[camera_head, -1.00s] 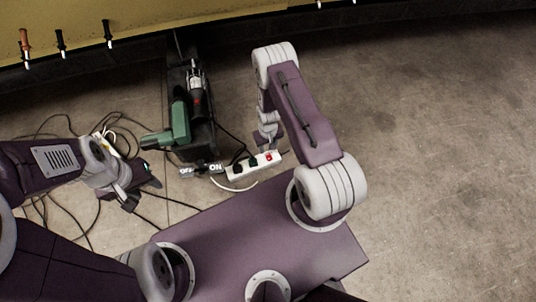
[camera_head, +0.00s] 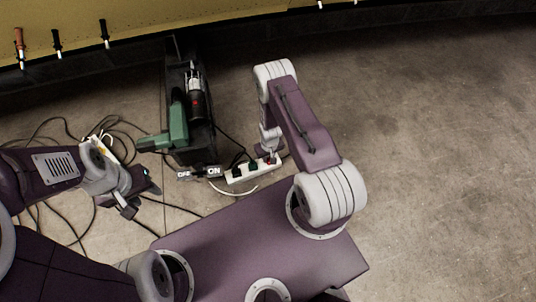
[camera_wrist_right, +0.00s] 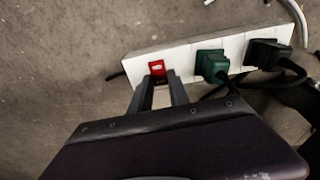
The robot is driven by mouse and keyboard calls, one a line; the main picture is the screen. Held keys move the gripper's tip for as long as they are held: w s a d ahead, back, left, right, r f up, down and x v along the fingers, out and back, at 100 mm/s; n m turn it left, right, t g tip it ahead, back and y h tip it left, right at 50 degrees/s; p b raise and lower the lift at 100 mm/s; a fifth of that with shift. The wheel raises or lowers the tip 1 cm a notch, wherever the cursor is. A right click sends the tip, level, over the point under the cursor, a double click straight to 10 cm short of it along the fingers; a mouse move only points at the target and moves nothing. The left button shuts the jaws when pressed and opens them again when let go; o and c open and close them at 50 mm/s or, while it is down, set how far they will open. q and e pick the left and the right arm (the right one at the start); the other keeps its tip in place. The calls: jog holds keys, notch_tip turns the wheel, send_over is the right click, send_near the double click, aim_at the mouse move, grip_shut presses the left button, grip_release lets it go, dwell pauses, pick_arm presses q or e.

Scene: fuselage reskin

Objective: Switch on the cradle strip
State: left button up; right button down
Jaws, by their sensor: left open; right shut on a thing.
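The white cradle strip (camera_head: 238,176) lies on the floor in front of my base. Its red switch (camera_wrist_right: 157,68) is at the left end of the strip in the right wrist view; in the head view the switch is at the strip's right end, partly hidden by my right gripper (camera_head: 271,157). The right gripper's two fingers (camera_wrist_right: 161,88) reach the strip at the red switch, closed on it. Whether the switch is pressed cannot be told. My left gripper (camera_head: 145,194) is open and empty, away to the left of the strip.
A green plug (camera_wrist_right: 213,65) and a black plug (camera_wrist_right: 268,52) sit in the strip. A dark cradle (camera_head: 203,145) holding a green tool (camera_head: 178,124) stands behind it. Small OFF and ON plates (camera_head: 213,171) are beside the strip. Loose cables (camera_head: 60,210) cover the left floor; the right floor is clear.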

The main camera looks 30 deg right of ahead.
jog(key=shift+s+r+t+p, duration=0.25)
jog(key=shift+r+t+p, duration=0.1)
jog(key=shift+t+p, duration=0.1)
pick_arm(q)
jog(key=shift+r+p, duration=0.45)
jog(key=shift+r, duration=1.05)
pick_arm(e)
jog(key=shift+s+f+t, duration=0.1)
jog(key=shift+f+t, duration=0.2)
jog(key=shift+t, duration=0.35)
jog(key=c, duration=1.2)
grip_release()
jog(key=shift+c, duration=0.2)
pick_arm(q)
notch_tip(320, 180, up, 7)
jog(key=p, duration=0.6)
jog(key=shift+f+p, duration=0.15)
jog(key=shift+p, duration=0.25)
pick_arm(e)
jog(key=v, duration=0.9)
